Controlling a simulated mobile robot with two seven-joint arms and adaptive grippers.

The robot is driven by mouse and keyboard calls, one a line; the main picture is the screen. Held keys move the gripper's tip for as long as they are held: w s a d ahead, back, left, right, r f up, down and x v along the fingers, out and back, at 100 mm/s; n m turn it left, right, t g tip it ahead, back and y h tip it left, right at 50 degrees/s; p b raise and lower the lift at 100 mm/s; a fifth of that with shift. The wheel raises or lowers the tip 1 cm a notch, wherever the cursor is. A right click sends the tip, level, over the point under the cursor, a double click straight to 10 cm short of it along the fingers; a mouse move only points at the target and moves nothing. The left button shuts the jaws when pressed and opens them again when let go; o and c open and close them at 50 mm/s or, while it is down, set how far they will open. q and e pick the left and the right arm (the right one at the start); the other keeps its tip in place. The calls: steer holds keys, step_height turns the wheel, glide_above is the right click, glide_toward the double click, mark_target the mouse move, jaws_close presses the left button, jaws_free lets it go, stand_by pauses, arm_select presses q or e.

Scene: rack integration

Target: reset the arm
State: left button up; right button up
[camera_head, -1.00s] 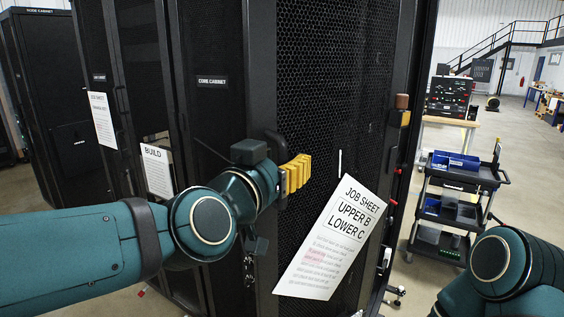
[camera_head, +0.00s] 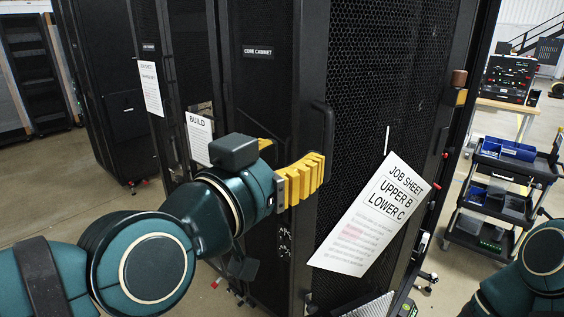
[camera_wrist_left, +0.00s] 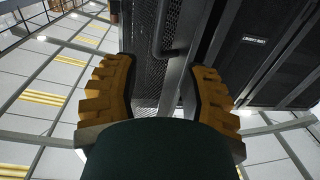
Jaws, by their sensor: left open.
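My left arm (camera_head: 150,265) comes in from the left in the head view. Its left gripper (camera_head: 300,160), with yellow ridged fingers, is in front of the core cabinet (camera_head: 270,90), near the black door handle (camera_head: 322,150). In the left wrist view the left gripper (camera_wrist_left: 160,85) has its two fingers wide apart with nothing held between them. The cabinet handle (camera_wrist_left: 172,40) shows beyond the fingers there. My right arm (camera_head: 535,275) shows only in part at the lower right edge; its gripper is out of view.
A job sheet (camera_head: 375,215) reading "UPPER B, LOWER C" hangs tilted on the cabinet's mesh door. A build sheet (camera_head: 199,138) hangs to the left. A tool cart (camera_head: 495,190) with blue bins stands at the right. Behind it a bench holds a dark panel unit (camera_head: 508,80).

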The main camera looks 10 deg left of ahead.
mark_target(294, 253)
arm_select(q)
steer(key=shift+s+a, duration=0.2)
steer(key=shift+s, duration=0.25)
steer(key=shift+f, duration=0.1)
